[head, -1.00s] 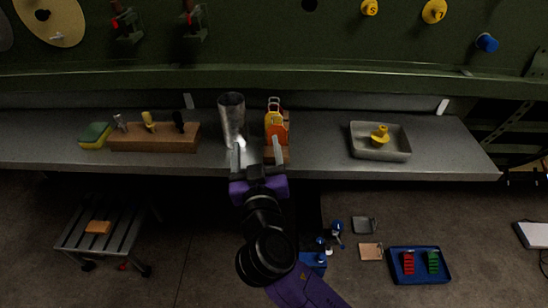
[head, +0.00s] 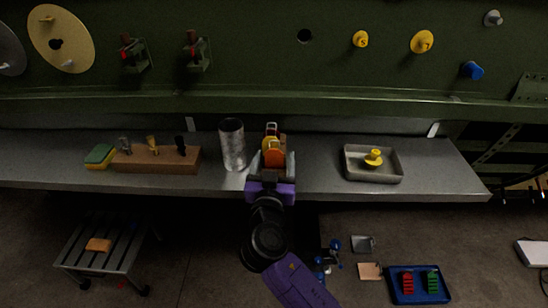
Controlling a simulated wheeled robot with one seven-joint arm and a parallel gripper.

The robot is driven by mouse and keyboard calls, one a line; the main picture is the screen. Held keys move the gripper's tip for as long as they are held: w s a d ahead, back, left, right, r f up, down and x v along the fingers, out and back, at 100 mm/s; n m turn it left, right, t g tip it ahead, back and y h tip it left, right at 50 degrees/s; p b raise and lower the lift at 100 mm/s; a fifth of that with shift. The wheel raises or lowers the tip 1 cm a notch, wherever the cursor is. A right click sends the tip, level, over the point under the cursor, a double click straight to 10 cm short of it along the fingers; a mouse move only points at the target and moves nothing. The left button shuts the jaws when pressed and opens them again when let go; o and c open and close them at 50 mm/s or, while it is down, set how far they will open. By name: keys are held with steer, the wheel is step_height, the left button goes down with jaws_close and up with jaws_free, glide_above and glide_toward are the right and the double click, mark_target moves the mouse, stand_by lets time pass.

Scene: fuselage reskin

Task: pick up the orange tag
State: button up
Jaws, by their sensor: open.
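The orange tag (head: 273,158) is on the grey shelf, in front of a yellow tag (head: 271,142) on a small wooden holder. My gripper (head: 273,163) is open. Its two fingers stand on the left and right of the orange tag in the head view. Whether the fingers touch it I cannot tell. The tag's lower part is hidden by my gripper.
A metal cylinder (head: 233,145) stands close to the left of my gripper. A wooden block with tools (head: 156,160) and a sponge (head: 100,156) are farther left. A grey tray (head: 373,177) with a yellow knob is on the right. The shelf (head: 320,170) between is clear.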

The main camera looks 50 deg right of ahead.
steer(key=shift+w+d, duration=0.1)
steer(key=c, duration=1.4)
steer(key=shift+r, duration=0.15)
